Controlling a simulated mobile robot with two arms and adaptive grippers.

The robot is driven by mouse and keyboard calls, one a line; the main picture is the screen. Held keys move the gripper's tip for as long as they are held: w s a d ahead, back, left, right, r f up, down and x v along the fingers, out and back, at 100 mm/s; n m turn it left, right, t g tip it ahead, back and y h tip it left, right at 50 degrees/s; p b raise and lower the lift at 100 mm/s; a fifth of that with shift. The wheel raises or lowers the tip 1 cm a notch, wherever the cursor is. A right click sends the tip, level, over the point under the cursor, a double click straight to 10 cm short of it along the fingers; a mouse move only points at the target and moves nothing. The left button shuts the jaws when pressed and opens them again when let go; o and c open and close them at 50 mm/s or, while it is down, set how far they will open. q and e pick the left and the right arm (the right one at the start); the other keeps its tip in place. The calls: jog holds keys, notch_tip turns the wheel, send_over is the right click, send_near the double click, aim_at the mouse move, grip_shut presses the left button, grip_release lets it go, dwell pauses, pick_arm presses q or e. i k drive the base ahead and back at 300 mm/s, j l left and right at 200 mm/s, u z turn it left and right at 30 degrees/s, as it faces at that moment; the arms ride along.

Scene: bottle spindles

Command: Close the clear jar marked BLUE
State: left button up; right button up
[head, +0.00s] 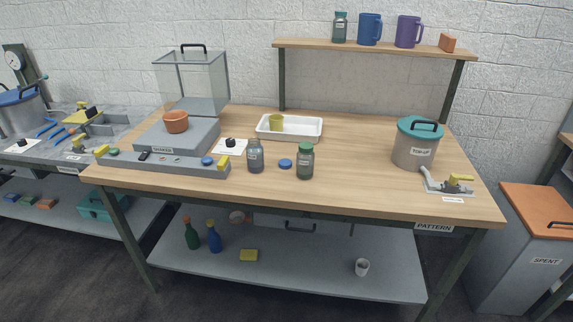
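An open clear jar (255,158) with dark contents and a small white label stands near the front middle of the wooden table (370,180). Its label is too small to read surely. A blue lid (285,163) lies flat on the table just right of it, apart from it. A second clear jar (305,162) with a green lid on top stands right of the blue lid; its label is also too small to read. Neither of my grippers is in view.
A grey scale (180,137) with a brown pot (176,121) stands left, and a grey strip (165,163) with knobs runs along the front edge. A white tray (303,133) lies behind the jars. A grey pot (413,151) with a teal lid stands right. The table's middle right is clear.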

aim_at(254, 152)
jog(key=i+j+z, duration=0.85)
jog(key=j, duration=0.3)
jog(key=i, duration=0.05)
